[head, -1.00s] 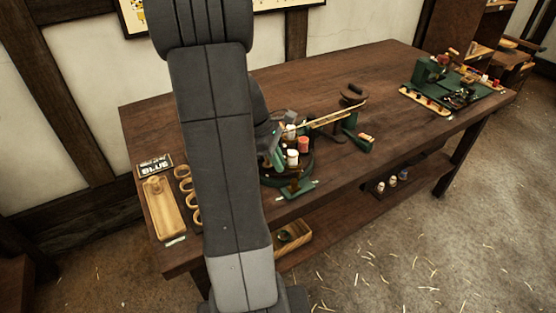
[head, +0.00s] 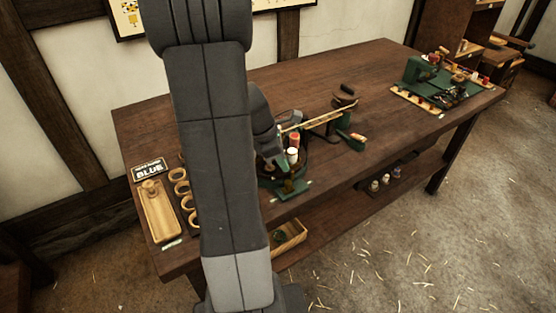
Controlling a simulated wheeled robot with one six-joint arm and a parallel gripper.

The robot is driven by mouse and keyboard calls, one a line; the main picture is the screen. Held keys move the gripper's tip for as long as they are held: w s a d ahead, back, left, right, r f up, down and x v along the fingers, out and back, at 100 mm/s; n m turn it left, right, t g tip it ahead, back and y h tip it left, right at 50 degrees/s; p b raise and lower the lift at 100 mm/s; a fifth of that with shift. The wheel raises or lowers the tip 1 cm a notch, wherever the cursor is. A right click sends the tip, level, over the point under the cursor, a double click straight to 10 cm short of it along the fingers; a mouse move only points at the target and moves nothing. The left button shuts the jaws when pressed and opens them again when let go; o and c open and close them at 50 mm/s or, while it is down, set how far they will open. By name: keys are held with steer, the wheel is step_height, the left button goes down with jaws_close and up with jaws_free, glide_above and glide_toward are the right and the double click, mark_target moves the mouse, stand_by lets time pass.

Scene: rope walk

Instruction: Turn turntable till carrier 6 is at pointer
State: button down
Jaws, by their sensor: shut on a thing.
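The dark round turntable (head: 303,167) stands near the table's front edge, partly behind my arm. A red-topped carrier (head: 294,140) and a white one (head: 292,155) stand upright on it. Their numbers are too small to read, so I cannot tell which is carrier 6. My gripper (head: 274,155) is at the turntable's left side, shut on some part of it; the fingertips and what they grip are mostly hidden. A green stand (head: 290,188) sits at the turntable's front; I cannot make out the pointer for sure.
A wooden bar (head: 318,117) runs from above the turntable to a dark reel (head: 343,96). A green machine (head: 428,72) stands far right. The table's middle back is clear.

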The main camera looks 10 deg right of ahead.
steer(key=shift+w+d+n+t+p, duration=0.2)
steer(key=shift+d+n+t+p, duration=0.15)
steer(key=shift+d+n, duration=0.4)
steer(key=shift+w+d+n+t+p, duration=0.15)
steer(key=shift+d+n+t+p, duration=0.25)
steer(key=shift+n, duration=0.45)
steer(key=shift+d, duration=0.2)
steer(key=c, duration=1.8)
jaws_free()
steer(key=shift+o, duration=0.2)
steer(key=p+v, duration=0.2)
steer(key=v, duration=1.2)
steer(key=shift+w+d, duration=0.1)
steer(key=shift+d, duration=0.05)
